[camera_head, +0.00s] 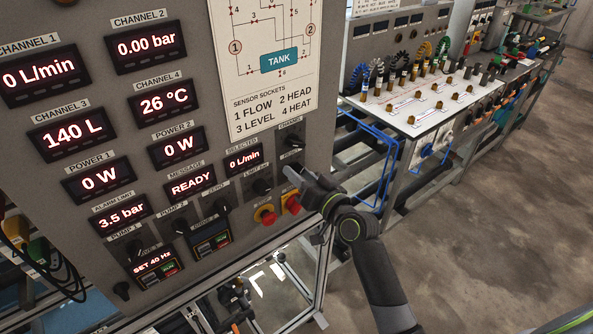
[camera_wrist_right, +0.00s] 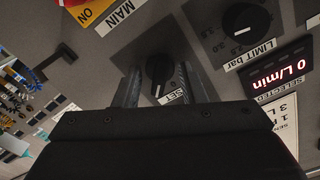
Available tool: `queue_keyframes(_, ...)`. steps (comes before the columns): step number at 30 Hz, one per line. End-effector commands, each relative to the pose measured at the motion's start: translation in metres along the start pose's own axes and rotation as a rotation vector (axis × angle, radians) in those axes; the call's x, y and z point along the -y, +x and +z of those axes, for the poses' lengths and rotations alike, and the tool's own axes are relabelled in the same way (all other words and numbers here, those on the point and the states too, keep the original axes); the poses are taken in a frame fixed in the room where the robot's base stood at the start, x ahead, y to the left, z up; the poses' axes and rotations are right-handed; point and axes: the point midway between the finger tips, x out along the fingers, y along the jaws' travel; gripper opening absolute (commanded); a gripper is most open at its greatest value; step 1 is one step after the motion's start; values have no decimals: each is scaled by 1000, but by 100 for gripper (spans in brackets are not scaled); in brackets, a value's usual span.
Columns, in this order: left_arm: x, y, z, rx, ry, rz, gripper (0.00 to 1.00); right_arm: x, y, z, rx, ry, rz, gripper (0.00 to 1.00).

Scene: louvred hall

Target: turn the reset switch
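The reset switch (camera_wrist_right: 159,72) is a black rotary knob with a pale pointer line on a dark square plate. Its label, partly covered, reads "SET" upside down in the right wrist view. My right gripper (camera_wrist_right: 158,80) has one finger on each side of the knob, with a gap showing on the left side. I cannot tell whether the right finger touches it. In the head view my right gripper (camera_head: 296,179) is at the panel's lower right and hides the reset switch. My left gripper is in neither view.
The grey panel (camera_head: 215,98) carries red displays and other knobs. The limit knob (camera_wrist_right: 242,22) and the yellow-red main switch (camera_wrist_right: 92,8) are close to the gripper. A red stop button (camera_head: 267,217) sits below. A bench (camera_head: 420,112) stands at right; floor beyond is clear.

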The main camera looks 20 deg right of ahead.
Motion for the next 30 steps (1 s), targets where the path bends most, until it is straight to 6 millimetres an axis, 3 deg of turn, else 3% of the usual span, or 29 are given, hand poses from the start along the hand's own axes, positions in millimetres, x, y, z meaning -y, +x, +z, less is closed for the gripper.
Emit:
queue_keyframes(18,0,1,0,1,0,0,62,0,-65,0,1,-2,1,37)
queue_keyframes(30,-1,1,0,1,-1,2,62,0,-70,0,1,-1,0,37)
